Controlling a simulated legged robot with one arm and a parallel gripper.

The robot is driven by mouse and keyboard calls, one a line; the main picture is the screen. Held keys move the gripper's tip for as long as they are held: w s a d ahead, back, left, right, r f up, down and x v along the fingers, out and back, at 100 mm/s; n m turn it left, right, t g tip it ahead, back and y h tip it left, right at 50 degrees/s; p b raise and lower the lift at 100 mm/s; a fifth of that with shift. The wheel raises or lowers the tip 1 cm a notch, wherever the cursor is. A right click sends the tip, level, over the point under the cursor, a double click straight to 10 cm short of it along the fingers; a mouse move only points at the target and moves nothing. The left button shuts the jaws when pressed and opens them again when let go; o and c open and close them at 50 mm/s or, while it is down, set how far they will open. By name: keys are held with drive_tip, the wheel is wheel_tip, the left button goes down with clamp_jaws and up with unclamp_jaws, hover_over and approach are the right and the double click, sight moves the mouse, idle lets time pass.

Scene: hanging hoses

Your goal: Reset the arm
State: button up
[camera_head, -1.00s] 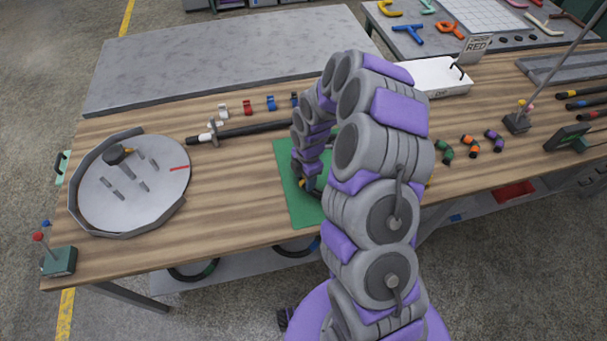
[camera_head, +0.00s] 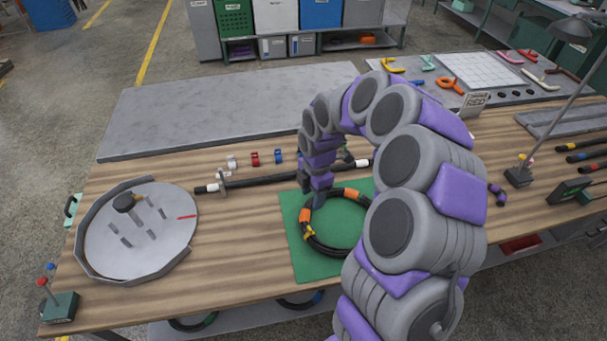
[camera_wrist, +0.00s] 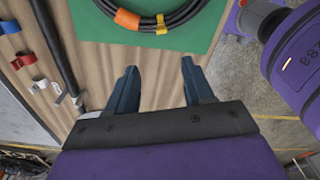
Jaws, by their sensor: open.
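My arm arches up from the lower right in the head view, and its end hangs over the left part of the green mat (camera_head: 304,262). My gripper (camera_wrist: 158,82) shows in the wrist view with its two dark fingers spread apart and nothing between them. In the head view its fingers are small and partly hard to make out. A coiled black hose (camera_head: 330,245) with orange and yellow bands lies on the green mat. It also shows at the top of the wrist view (camera_wrist: 172,20), ahead of the fingertips and apart from them. My arm hides the mat's right part.
The wooden bench (camera_head: 240,235) holds a round grey turntable (camera_head: 150,232) at left and a black rod (camera_head: 270,178) behind the mat. Small coloured clips (camera_head: 255,159) stand behind the rod. A red-and-blue-knobbed switch box (camera_head: 60,306) sits at the front left corner. Bench between turntable and mat is clear.

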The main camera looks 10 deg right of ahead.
drive_tip(key=s+a+r+m, duration=0.3)
drive_tip(key=s+r+m, duration=0.5)
drive_tip(key=s+r, duration=0.45)
drive_tip(key=s+d+r+m+g, duration=0.1)
drive_tip(key=s+d+m, duration=0.1)
drive_tip(key=s+m, duration=1.1)
drive_tip(key=s, duration=0.9)
drive_tip(key=shift+s+d+r+m+g+h, duration=0.15)
drive_tip(key=shift+r+m+g+h, duration=0.15)
drive_tip(key=shift+h, duration=0.1)
drive_tip(key=shift+d+f, duration=0.1)
